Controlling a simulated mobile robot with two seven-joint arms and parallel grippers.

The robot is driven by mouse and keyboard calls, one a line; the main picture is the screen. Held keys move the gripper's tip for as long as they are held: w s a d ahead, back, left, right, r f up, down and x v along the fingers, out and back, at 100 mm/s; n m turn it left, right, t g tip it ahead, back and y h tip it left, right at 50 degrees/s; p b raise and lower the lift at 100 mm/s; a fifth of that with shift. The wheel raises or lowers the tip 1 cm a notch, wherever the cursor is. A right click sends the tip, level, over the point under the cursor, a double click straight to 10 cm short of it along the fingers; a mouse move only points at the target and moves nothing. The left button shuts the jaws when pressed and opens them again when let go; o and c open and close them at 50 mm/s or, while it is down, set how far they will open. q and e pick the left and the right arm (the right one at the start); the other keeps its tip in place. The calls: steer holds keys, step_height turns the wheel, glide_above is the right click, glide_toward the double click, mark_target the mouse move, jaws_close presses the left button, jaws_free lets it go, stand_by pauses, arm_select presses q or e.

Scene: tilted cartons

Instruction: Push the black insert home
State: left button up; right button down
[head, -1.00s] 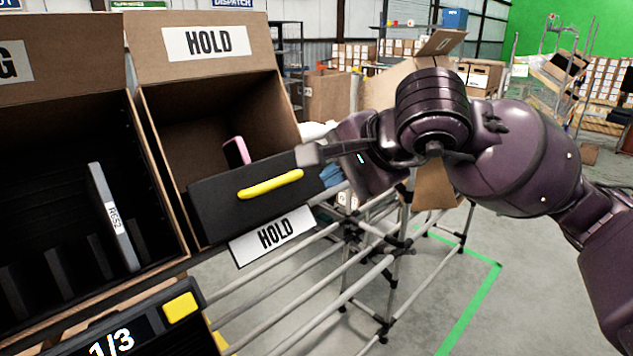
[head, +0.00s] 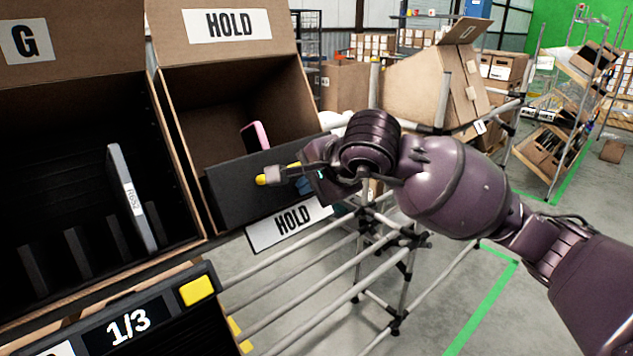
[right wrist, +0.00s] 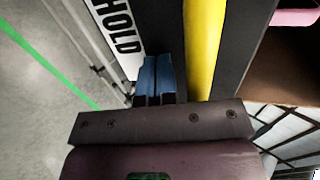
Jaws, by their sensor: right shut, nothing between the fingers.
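The black insert (head: 232,196) sits across the lower opening of the HOLD carton (head: 196,97), with a yellow handle (head: 262,180) on its front. Its top edge slants up to the right. My right gripper (head: 303,187) is in front of the insert's right part, and my wrist hides much of the handle. In the right wrist view, its blue fingers (right wrist: 153,75) are shut and empty, over the black front between the handle (right wrist: 203,50) and the HOLD label (right wrist: 117,22). I cannot tell whether they touch it. My left gripper is not in view.
A pink-edged item (head: 256,137) stands inside the HOLD carton. The carton to its left holds a grey upright item (head: 130,198) between black dividers. A 1/3 display (head: 128,327) with a yellow button (head: 197,290) is below. Pipe rails (head: 300,285) run at front right.

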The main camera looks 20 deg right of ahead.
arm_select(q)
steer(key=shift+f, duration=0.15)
arm_select(e)
steer(key=x, duration=0.1)
steer(key=b+x, duration=0.1)
steer(key=x, duration=0.1)
steer(key=b+x, duration=0.1)
steer(key=shift+w+a+r, duration=0.1)
steer(key=shift+w+a, duration=0.05)
steer(key=shift+w, duration=0.35)
steer(key=shift+r, duration=0.15)
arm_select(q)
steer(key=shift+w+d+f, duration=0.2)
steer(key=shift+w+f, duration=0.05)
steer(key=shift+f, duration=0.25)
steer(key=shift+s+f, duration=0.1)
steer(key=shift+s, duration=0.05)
arm_select(e)
steer(key=shift+s, duration=0.1)
